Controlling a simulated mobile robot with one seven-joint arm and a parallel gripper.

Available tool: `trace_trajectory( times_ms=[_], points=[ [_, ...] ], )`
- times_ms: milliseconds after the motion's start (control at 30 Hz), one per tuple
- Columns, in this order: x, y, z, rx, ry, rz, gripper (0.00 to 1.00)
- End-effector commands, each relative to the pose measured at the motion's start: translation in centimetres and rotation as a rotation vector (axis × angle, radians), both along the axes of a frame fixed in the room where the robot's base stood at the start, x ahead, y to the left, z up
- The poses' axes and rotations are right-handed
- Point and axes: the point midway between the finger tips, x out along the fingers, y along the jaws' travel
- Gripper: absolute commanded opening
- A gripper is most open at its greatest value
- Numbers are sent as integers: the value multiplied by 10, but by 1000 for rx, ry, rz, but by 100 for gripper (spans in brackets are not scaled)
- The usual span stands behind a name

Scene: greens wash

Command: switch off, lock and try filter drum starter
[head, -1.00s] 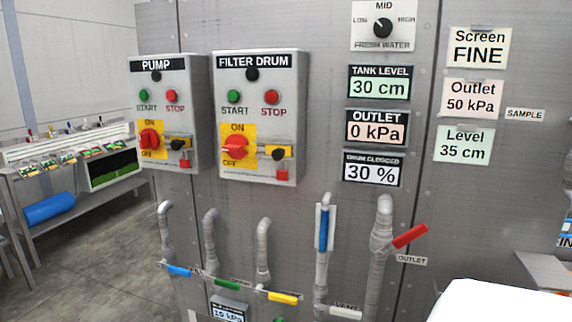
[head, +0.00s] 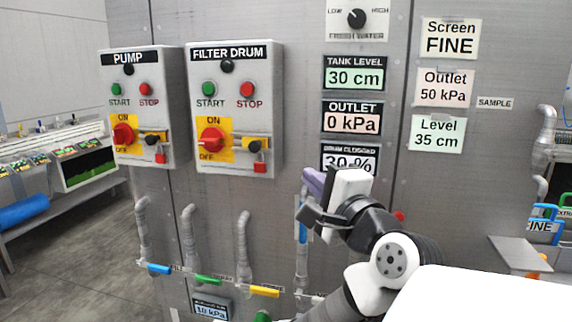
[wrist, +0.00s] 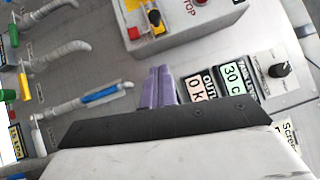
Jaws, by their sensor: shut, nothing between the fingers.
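The FILTER DRUM starter box (head: 276,110) is on the grey panel, with a dark lamp, a green START button (head: 208,89) and a red STOP button (head: 247,89). Its red rotary switch (head: 212,139) sits on a yellow ON/OFF plate; I cannot tell its exact setting. Right of the switch are a black-and-yellow hasp part (head: 250,146) and a red padlock (head: 259,168) below it. My gripper (head: 314,184), with purple fingers, is shut and empty, right of and below the box. In the wrist view its fingers (wrist: 159,86) point toward the panel, and the padlock (wrist: 133,33) shows.
A similar PUMP box (head: 170,90) stands left. Displays, including OUTLET 0 kPa (head: 351,118), are beside my gripper. Pipes with blue (head: 159,269), green (head: 208,280) and yellow (head: 264,291) valve handles run below. The panel between box and gripper looks clear.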

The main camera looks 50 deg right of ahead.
Motion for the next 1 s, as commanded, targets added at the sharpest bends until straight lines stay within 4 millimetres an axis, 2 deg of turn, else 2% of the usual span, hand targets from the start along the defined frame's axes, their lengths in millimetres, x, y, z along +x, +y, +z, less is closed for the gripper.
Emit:
trace_trajectory(
  times_ms=[467, 600, 800, 1000],
  points=[
    [85, -43, 13, 0, 4, 3, 0],
    [106, -35, 16, -4, 4, 3, 0],
    [119, -31, 17, -5, 2, 0, 0],
    [121, -31, 17, -5, 1, -1, 0]
  ],
)
